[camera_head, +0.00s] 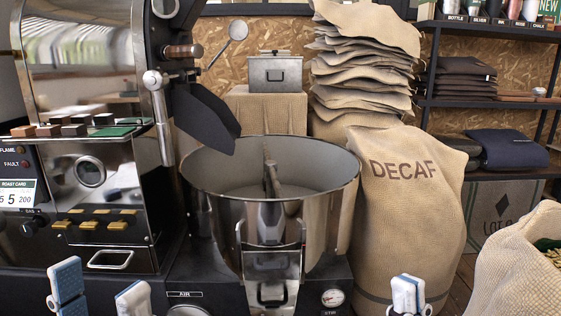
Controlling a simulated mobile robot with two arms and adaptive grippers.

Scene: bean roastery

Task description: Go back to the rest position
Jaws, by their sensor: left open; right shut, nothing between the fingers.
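My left gripper (100,291) shows at the bottom left edge, in front of the roaster. Its two pale-padded fingers stand apart with nothing between them. My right gripper (408,295) shows at the bottom edge, right of centre, in front of the DECAF sack. Its fingers are together and hold nothing. Only the finger ends of both grippers are in view; the rest of both arms is below the frame.
The roaster (85,190) fills the left side. Its round metal cooling bin (320,215) stands at centre. The DECAF sack (405,205) stands right of the bin, and an open bean sack (520,265) at the lower right. Dark shelves (480,104) stand behind.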

